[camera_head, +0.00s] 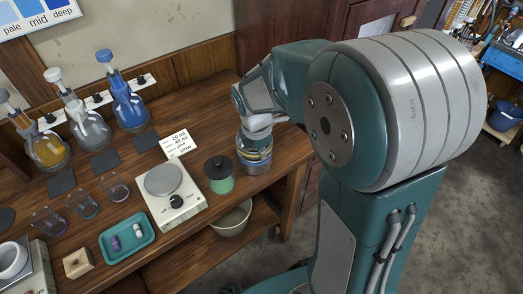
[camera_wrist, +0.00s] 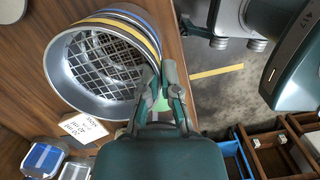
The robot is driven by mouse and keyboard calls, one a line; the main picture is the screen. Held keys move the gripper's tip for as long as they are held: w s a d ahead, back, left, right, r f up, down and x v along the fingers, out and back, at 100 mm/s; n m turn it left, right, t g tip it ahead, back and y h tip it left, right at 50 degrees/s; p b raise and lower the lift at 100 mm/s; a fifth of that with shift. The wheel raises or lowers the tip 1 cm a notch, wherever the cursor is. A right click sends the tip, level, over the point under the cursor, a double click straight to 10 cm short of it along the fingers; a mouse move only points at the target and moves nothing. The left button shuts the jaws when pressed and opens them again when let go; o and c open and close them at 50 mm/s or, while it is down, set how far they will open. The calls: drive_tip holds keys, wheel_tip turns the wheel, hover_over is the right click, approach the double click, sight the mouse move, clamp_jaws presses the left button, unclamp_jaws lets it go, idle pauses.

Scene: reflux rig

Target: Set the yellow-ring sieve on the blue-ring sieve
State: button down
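The yellow-ring sieve (camera_wrist: 72,88) is a round metal sieve with a wire mesh, seen from above in the wrist view. The blue-ring sieve (camera_wrist: 152,26) shows as a blue band just beyond the yellow band, so it is below. In the head view the sieves form a banded stack (camera_head: 254,158) at the table's right end. The yellow one is on top and roughly in line, but I cannot tell if it is fully seated. My gripper (camera_wrist: 162,68) has its fingers close together at the sieve's wall, apparently shut on it. The head view shows it (camera_head: 256,132) above the stack.
A green jar with a black lid (camera_head: 219,175) stands just left of the stack. A balance (camera_head: 172,195) and a note card (camera_head: 180,143) are near it. Flasks, beakers and a teal tray (camera_head: 127,252) are farther left. The table's right edge is close.

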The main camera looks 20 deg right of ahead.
drive_tip(key=shift+f, duration=0.5)
idle(0.3)
drive_tip(key=c, duration=0.7)
unclamp_jaws()
wheel_tip(320, 180, up, 8)
drive_tip(key=shift+r, duration=0.5)
